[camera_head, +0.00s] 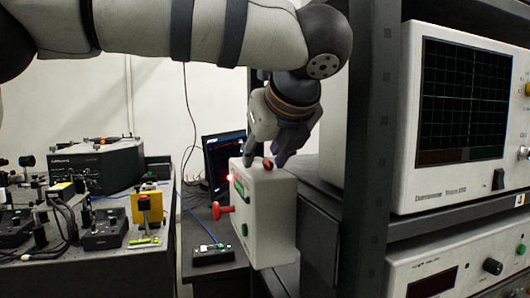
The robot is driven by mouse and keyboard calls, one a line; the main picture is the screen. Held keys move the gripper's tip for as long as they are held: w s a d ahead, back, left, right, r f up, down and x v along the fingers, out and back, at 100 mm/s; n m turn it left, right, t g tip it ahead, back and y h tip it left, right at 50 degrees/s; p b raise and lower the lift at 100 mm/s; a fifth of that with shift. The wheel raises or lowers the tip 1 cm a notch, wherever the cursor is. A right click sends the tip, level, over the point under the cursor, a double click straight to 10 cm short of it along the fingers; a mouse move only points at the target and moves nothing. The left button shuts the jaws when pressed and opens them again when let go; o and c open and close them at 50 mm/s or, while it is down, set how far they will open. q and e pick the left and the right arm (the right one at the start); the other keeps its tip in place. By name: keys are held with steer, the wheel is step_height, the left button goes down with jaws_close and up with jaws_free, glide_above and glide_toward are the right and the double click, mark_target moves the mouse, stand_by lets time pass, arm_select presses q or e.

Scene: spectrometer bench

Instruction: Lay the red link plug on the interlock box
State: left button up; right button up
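The interlock box (268,222) is a cream box standing upright in the middle, in front of the dark rack. A small red piece, which looks like the red link plug (267,163), is at its top face. My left gripper (265,161) points down over the box top, with its fingertips apart on either side of this red piece. The fingertips are at or just above the top. Whether they touch the plug is hard to tell. My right gripper is not in view.
A dark laptop or monitor (222,160) stands behind the box. A small black box (213,254) with a green light lies at its lower left. An optics bench (90,262) fills the left. An oscilloscope (462,115) sits on the rack at right.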

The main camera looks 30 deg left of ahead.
arm_select(q)
steer(key=v, duration=1.2)
stand_by(0.3)
